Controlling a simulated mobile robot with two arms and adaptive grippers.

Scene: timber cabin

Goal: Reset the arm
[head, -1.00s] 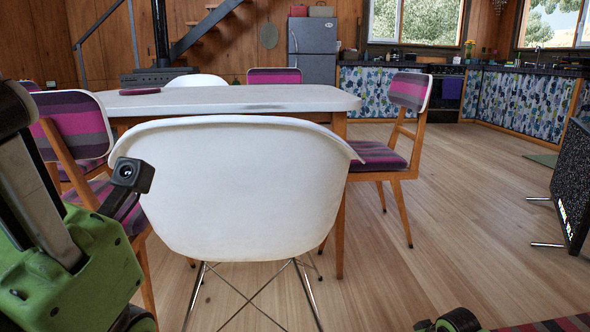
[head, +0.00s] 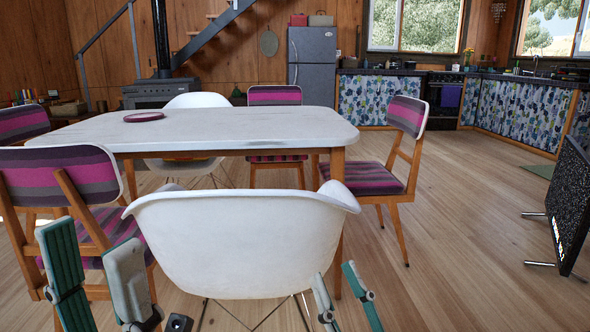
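My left gripper (head: 90,242) is at the lower left, its two fingers pointing up and standing apart, with nothing between them. It shows in front of the striped chair at the left. My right gripper (head: 335,271) is at the bottom, right of centre. Its two fingers also point up, apart and empty, in front of the floor and the right side of the white shell chair (head: 240,240). The rest of both arms is mostly hidden below the picture edge.
A white-topped table (head: 240,125) stands ahead, with a dark red plate (head: 143,117) on it. Striped chairs stand at its left (head: 62,178) and right (head: 405,120). A dark screen (head: 567,205) stands at the far right. Open wooden floor lies between.

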